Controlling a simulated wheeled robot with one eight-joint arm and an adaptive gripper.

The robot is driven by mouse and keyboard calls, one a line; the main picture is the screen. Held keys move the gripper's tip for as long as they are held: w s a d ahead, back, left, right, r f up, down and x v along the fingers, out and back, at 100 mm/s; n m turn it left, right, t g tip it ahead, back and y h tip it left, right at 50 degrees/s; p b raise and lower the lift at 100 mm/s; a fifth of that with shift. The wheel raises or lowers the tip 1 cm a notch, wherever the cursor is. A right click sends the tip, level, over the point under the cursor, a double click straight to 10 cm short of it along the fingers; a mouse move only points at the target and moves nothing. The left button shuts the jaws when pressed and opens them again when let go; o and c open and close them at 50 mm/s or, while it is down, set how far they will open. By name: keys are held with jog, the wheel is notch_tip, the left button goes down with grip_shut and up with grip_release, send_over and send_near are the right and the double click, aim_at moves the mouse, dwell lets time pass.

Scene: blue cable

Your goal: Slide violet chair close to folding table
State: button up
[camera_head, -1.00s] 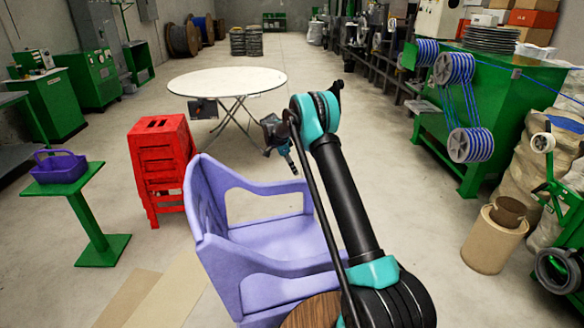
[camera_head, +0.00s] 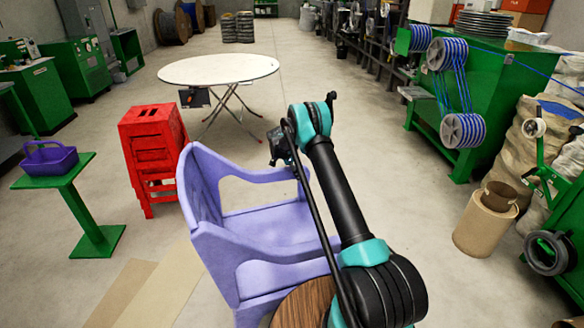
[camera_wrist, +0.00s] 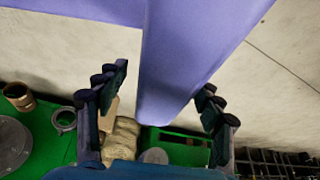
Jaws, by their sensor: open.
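The violet chair (camera_head: 265,235) stands in front of me in the head view, its back to the left. The round white folding table (camera_head: 218,70) stands beyond it, with clear floor between them. My gripper (camera_head: 283,148) is at the chair's far armrest, partly hidden behind my arm. In the wrist view, my gripper (camera_wrist: 165,80) is open, one finger on each side of a violet chair part (camera_wrist: 185,60), likely the armrest. I cannot tell whether either finger touches it.
Red stacked stools (camera_head: 153,150) stand left of the chair, near the table. A green stand (camera_head: 75,190) with a purple basket (camera_head: 48,158) is farther left. A green machine with blue cable spools (camera_head: 462,130) and a tan cylinder (camera_head: 485,222) are at the right.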

jog(key=shift+x, duration=1.75)
grip_shut()
